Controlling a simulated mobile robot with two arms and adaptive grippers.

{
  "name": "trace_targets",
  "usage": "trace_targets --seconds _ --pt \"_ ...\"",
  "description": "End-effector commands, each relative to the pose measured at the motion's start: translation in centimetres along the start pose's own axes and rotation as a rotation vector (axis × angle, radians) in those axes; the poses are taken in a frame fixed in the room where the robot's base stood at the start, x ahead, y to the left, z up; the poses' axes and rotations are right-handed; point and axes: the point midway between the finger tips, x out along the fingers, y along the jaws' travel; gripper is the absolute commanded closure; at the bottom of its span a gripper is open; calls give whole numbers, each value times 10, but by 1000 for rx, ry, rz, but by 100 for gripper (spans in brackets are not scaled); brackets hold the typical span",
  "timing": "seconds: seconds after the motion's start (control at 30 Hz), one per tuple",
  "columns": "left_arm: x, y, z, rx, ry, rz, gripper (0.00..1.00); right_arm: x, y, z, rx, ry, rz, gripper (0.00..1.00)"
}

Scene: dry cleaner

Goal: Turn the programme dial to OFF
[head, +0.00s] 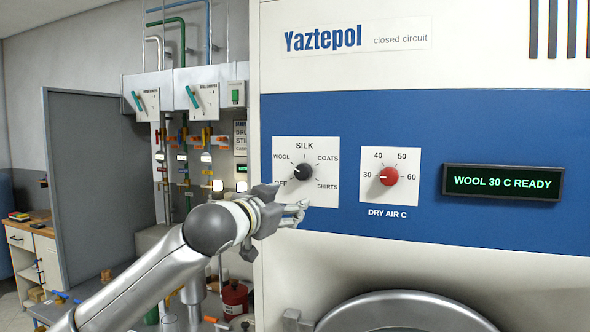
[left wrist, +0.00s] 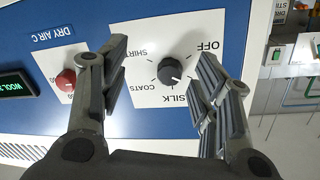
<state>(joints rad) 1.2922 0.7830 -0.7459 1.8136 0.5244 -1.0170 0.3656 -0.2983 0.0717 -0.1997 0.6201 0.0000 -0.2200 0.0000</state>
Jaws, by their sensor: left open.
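The programme dial (head: 303,172) is a black round knob on a white plate marked OFF, WOOL, SILK, COATS and SHIRTS. Its white pointer is toward WOOL, at the upper left. My left gripper (head: 287,203) is open, just below and left of the knob in the head view, and covers part of the OFF corner. In the left wrist view the knob (left wrist: 171,72) shows between the two spread fingers, with nothing held. The right finger hides the WOOL label there. How far the fingertips are from the plate is hard to tell. My right gripper is not in view.
A red dry-air dial (head: 389,176) sits right of the plate, pointing at 30. A display (head: 502,183) reads WOOL 30 C READY. A round metal door rim (head: 405,312) bulges below. Pipes and valves stand left of the machine.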

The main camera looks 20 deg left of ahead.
Motion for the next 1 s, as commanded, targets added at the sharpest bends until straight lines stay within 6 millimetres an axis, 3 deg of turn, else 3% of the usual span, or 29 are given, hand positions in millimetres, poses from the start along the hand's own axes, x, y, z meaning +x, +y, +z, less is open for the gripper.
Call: trace_targets --seconds 0.03,0.1,0.33,0.8,1.0 --pt "-6 -11 -17 5 20 -14 43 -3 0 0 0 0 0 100" --pt "-11 -18 -31 5 36 -23 43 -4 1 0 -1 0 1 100" --pt "-9 -26 -44 2 49 -31 43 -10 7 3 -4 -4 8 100" --pt "66 -28 -49 3 48 -30 43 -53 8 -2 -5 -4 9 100" --pt "85 -29 -48 2 49 -31 43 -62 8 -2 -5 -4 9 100"
